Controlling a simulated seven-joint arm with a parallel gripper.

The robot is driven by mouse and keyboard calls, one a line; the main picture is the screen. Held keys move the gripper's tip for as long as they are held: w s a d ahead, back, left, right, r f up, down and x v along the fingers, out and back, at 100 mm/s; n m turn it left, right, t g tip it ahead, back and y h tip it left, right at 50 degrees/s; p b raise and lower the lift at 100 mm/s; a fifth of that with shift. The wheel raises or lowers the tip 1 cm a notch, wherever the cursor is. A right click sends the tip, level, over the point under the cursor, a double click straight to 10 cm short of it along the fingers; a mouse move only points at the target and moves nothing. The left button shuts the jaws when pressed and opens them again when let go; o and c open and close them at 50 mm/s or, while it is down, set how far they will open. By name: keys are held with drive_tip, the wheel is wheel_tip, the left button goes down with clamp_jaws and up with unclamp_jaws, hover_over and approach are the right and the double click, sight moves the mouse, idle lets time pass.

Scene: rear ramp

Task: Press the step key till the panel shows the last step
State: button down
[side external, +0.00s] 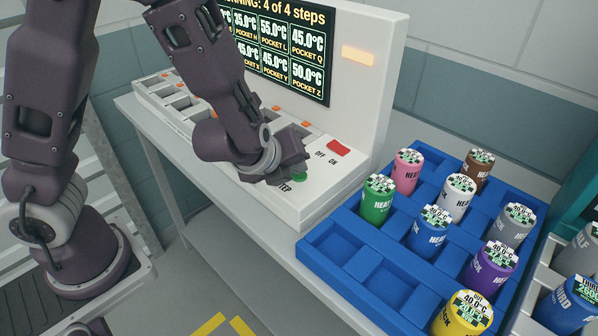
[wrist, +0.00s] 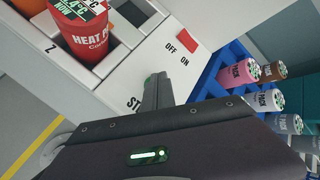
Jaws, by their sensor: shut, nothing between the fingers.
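The panel (side external: 280,45) stands upright on the white machine and its top line reads "4 of 4 steps", with the start of the line cut off by my arm. Below are temperatures with pocket letters. The green step key (side external: 299,177) shows in part under my gripper (side external: 295,163), beside the word STEP. My gripper is shut and empty, its fingertips pointing down at the key. In the wrist view the closed fingers (wrist: 157,85) cover most of the key and part of its label. I cannot tell whether the fingertips touch it.
A red OFF/ON switch (side external: 338,148) sits right of the key. A red heat pack (wrist: 88,38) stands in pocket Z. A blue rack (side external: 330,262) with several coloured packs is close on the right; its front-left compartments are empty. An orange light (side external: 357,55) glows beside the panel.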

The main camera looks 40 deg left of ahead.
sight(296, 178)
drive_tip(key=shift+r, duration=0.85)
drive_tip(key=shift+r, duration=2.5)
